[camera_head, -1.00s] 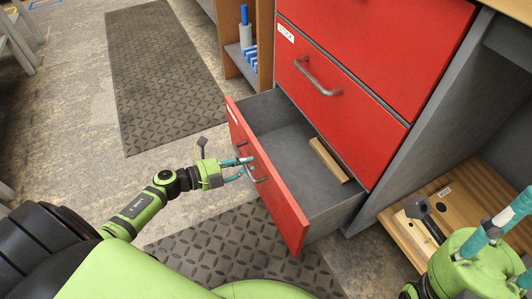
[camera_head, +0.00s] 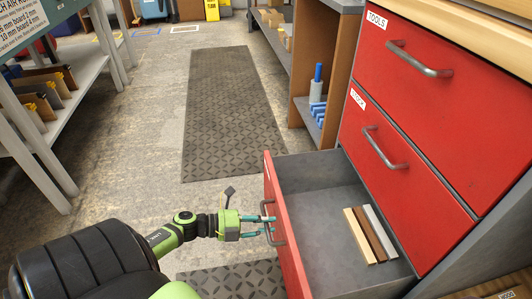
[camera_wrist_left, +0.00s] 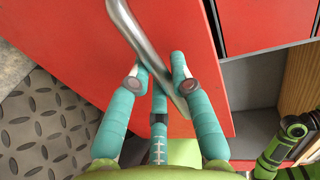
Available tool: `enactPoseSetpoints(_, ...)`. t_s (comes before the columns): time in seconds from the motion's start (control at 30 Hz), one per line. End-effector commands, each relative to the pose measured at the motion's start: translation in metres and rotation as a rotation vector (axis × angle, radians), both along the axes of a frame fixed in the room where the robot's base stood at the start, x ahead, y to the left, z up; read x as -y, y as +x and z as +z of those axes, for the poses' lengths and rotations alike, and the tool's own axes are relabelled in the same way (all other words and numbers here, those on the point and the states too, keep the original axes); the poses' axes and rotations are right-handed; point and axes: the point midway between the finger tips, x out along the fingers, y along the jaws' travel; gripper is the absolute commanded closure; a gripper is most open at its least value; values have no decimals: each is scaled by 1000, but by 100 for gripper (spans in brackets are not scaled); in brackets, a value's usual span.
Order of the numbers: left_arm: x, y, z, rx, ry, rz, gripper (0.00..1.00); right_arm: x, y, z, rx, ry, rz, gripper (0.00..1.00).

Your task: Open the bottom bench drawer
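The bottom bench drawer (camera_head: 290,251) has a red front and a grey inside, and stands well out from the bench. Its metal handle (camera_head: 272,224) is on the front face. My left gripper (camera_head: 265,226) is at this handle. In the left wrist view its teal fingers (camera_wrist_left: 160,72) curl in around the metal bar (camera_wrist_left: 135,28), one on each side and one below; the exact contact is partly hidden. Three narrow boards (camera_head: 369,234), light wood, dark brown and pale grey, lie side by side in the drawer. My right gripper is not in the head view.
Two shut red drawers, the TOOLS drawer (camera_head: 440,105) and a second labelled drawer (camera_head: 405,172), are above the open one. A shelf unit (camera_head: 302,90) holds blue pieces beyond it. A dark mat (camera_head: 228,115) covers open floor. A table (camera_head: 85,75) stands at left.

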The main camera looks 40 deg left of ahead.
Motion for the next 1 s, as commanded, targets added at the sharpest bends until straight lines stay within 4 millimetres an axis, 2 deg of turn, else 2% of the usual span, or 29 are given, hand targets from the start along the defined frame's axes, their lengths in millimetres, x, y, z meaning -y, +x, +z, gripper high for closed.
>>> enactPoseSetpoints(0.47, -4, -5, 1, -2, 1, 1, 54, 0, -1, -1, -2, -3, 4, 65)
enactPoseSetpoints(1.0, -64, -81, 20, -2, 1, 1, 54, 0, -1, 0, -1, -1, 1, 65)
